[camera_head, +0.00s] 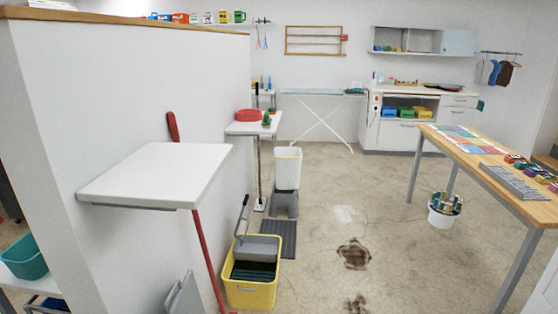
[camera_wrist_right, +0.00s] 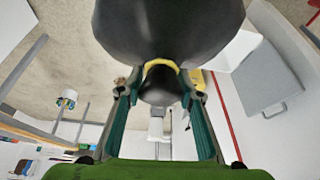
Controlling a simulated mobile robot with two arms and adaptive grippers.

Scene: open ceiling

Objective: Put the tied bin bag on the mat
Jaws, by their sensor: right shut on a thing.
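The tied bin bag (camera_wrist_right: 168,30) is black and bulging, with a yellow tie (camera_wrist_right: 161,64) around its neck. It fills the top middle of the right wrist view. My right gripper (camera_wrist_right: 160,88) is shut on the bag's gathered neck, with one green-lined finger on each side. The bag and both grippers are out of the head view. The visible part of the mat is bare. I cannot make out the mat in the right wrist view.
A yellow mop bucket (camera_head: 252,291) stands just in front of the mat. A white wall shelf (camera_head: 160,172) juts out at left. A wooden table (camera_head: 480,160) stands right. Open floor, with brown stains (camera_head: 354,254), lies between.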

